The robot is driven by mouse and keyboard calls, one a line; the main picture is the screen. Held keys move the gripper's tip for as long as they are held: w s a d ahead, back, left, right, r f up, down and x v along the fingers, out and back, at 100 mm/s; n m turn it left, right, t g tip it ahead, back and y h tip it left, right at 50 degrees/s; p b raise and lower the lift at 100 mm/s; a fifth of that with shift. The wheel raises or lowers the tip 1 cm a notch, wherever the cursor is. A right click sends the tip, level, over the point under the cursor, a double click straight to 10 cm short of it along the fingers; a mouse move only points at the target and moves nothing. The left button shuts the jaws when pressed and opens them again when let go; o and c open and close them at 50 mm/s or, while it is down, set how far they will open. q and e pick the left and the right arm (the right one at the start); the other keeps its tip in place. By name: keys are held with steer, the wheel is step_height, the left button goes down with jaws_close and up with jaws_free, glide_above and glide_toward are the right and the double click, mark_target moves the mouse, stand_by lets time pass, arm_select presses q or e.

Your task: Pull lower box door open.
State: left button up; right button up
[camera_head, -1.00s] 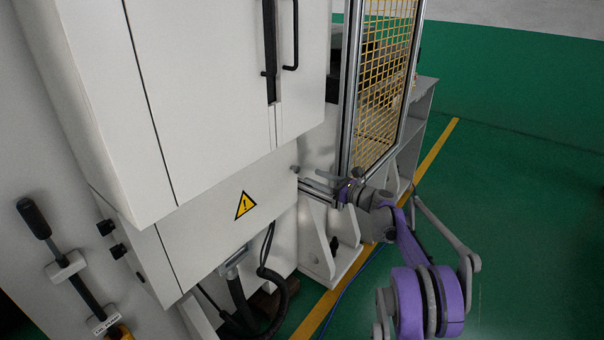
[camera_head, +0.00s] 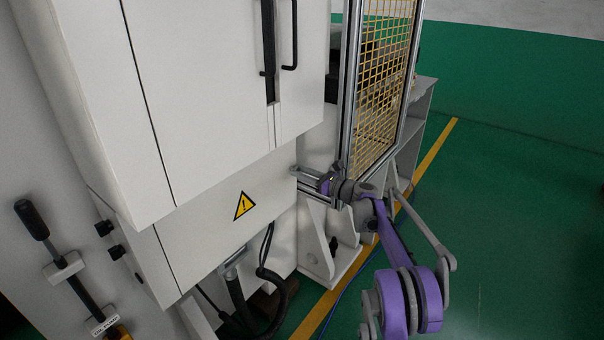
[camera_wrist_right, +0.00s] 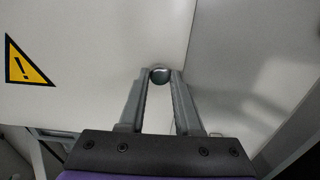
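The lower box door (camera_head: 213,235) is a white panel with a yellow warning triangle, below the larger upper cabinet in the head view. It looks closed. My right gripper (camera_head: 296,177) is at that edge. In the wrist view the right gripper's fingertips (camera_wrist_right: 163,77) are apart, one on each side of the knob; firm contact cannot be made out. The knob is hidden in the head view. My left gripper is not in view.
A yellow mesh guard (camera_head: 385,80) in a metal frame stands right of the box, close behind my right arm. A white bracket (camera_head: 325,245) is below the gripper. Black hoses (camera_head: 266,250) hang under the door. Green floor (camera_head: 510,220) is open at right.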

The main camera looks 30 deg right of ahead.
jaws_close()
steer(key=shift+s, duration=0.1)
stand_by(1.0)
